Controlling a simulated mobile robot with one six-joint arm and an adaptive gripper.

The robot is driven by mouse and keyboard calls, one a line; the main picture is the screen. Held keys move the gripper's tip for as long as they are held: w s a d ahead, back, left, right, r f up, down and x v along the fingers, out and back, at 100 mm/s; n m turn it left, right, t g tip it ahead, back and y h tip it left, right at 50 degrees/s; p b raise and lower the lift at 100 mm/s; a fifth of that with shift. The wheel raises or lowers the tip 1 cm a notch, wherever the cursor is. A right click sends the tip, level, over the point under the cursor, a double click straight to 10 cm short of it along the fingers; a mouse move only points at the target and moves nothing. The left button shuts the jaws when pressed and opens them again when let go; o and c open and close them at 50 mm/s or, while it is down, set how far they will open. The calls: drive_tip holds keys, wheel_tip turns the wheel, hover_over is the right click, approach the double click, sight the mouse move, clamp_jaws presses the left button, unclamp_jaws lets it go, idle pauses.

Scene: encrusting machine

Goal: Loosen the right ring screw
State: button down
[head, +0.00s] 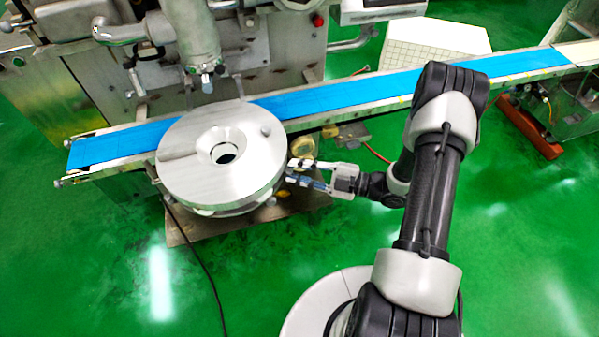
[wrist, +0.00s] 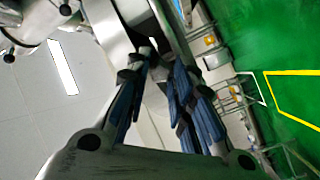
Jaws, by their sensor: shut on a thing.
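A round steel disc (head: 190,155) with a funnel-like hole in its middle sits at the front of the machine in the head view. My gripper (head: 297,172) is at the disc's right edge, reaching in from the right with its fingers roughly level. It also shows in the wrist view (wrist: 158,75), with blue pads on both fingers. The fingers are closed on a small part at the disc's rim, which I take for the right ring screw. The screw itself is mostly hidden between the fingers, and its turn cannot be made out.
A blue conveyor belt (head: 350,92) runs behind the disc, from left to upper right. The steel machine body (head: 270,50) stands behind it. A metal nozzle (head: 197,45) hangs above the disc. The green floor (head: 90,270) in front is clear except for a black cable (head: 207,275).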

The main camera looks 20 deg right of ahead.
drive_tip(key=shift+n, duration=0.7)
drive_tip(key=c, duration=1.4)
unclamp_jaws()
drive_tip(key=v, duration=1.2)
